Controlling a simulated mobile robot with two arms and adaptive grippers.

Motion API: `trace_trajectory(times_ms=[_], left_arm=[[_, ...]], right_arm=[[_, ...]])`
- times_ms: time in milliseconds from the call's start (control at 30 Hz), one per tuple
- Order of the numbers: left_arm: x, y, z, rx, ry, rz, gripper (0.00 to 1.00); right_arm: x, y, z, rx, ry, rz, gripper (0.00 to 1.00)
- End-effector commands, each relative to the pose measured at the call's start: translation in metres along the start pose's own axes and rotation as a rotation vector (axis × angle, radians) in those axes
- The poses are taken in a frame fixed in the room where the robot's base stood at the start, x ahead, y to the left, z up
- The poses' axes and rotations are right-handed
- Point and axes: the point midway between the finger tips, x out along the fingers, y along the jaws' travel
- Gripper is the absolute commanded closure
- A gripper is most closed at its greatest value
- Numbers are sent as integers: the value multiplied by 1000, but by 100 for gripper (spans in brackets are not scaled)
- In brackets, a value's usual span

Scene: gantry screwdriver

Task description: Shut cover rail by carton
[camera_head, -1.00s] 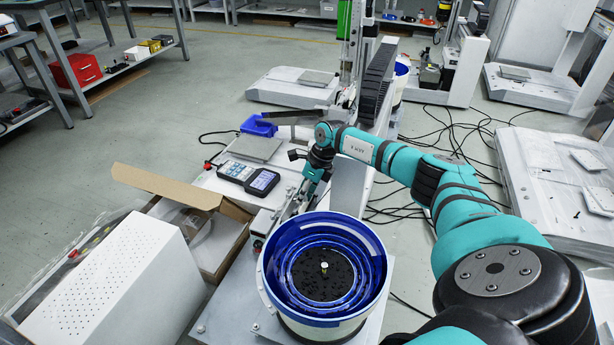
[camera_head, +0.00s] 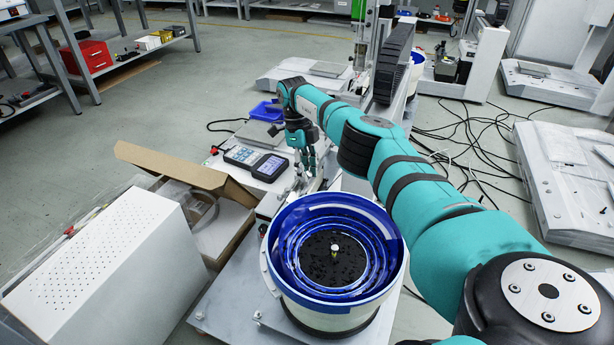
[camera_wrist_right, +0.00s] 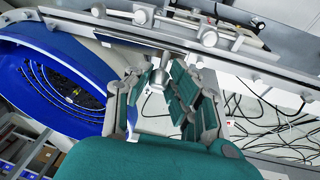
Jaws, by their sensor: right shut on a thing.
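The open cardboard carton (camera_head: 230,230) stands left of the bowl feeder, its brown flap (camera_head: 165,166) raised. A grey metal rail (camera_head: 318,186) lies between the carton side and the feeder, partly hidden by my right gripper (camera_head: 307,172), which points down over it. In the right wrist view the rail (camera_wrist_right: 250,75) crosses the top of the picture, with round knobs along it. My right gripper (camera_wrist_right: 160,100) is shut on a metal knob (camera_wrist_right: 158,78) that sticks out from the rail. I cannot tell how far the cover is closed. My left gripper is out of view.
A handheld meter (camera_head: 255,160) lies left of my gripper. A white perforated box (camera_head: 105,265) is at lower left. Black cables (camera_head: 470,140) cover the floor at right.

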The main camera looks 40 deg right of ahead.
Motion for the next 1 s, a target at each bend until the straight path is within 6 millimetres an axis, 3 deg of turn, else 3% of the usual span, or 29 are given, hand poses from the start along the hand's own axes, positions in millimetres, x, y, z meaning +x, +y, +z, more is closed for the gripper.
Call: trace_trajectory(times_ms=[467, 500, 633, 1000], left_arm=[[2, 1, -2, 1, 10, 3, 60], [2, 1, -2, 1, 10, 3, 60], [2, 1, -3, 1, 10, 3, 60], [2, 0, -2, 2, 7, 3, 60]], right_arm=[[-1, -1, 1, 1, 5, -4, 100], [-1, -1, 1, 1, 5, -4, 78], [-1, -1, 1, 1, 6, -3, 61], [-6, 0, 0, 0, 6, -2, 58]])
